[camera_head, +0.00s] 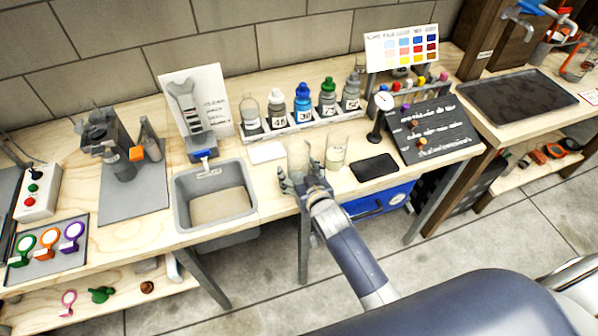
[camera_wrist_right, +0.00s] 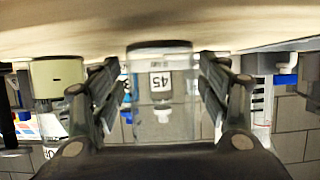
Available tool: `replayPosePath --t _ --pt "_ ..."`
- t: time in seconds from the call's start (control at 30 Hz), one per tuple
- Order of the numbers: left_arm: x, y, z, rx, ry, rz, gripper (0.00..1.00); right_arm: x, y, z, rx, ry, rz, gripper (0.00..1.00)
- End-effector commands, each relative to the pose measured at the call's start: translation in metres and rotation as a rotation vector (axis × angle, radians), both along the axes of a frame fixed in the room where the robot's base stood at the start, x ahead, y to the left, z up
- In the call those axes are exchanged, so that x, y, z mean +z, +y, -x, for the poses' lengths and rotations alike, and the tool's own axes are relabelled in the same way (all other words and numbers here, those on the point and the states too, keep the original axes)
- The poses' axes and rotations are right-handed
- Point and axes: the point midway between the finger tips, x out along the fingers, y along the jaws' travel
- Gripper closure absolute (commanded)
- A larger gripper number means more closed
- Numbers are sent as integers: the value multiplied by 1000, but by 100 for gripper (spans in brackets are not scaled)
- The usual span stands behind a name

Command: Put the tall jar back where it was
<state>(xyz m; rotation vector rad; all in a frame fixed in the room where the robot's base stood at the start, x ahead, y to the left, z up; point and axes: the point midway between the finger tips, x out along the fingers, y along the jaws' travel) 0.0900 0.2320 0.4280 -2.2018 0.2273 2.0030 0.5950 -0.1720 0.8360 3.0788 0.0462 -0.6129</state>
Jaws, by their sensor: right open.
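The tall clear glass jar (camera_head: 298,153) stands upright on the wooden bench, between the grey sink and the black mat. My right gripper (camera_head: 304,184) is at the jar, reaching in from the front edge of the bench. In the right wrist view, which is upside down, the jar (camera_wrist_right: 163,105) stands between the two open fingers of my right gripper (camera_wrist_right: 165,108), with a gap visible on each side. A label reading 45 shows through the glass. My left gripper is not in view.
A shorter clear jar (camera_head: 337,151) with pale contents stands close on the right. A white card (camera_head: 267,152) lies to the left, beside the sink (camera_head: 182,208). Several bottles stand in a rack (camera_head: 300,126) behind. A black mat (camera_head: 374,167) lies to the right.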

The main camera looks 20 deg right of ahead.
Motion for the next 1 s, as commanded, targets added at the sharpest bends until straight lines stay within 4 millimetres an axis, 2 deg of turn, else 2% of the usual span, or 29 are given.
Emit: replayPosePath --t 0.27,0.47,0.8,1.0 --pt "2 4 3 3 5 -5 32 6 0 4 1 -1 0 31" --pt "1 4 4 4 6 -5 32 16 -1 31 0 0 -2 31" --pt "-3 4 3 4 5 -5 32 40 -3 88 0 0 -1 31" --pt "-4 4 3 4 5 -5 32 48 -3 107 0 -1 0 31"
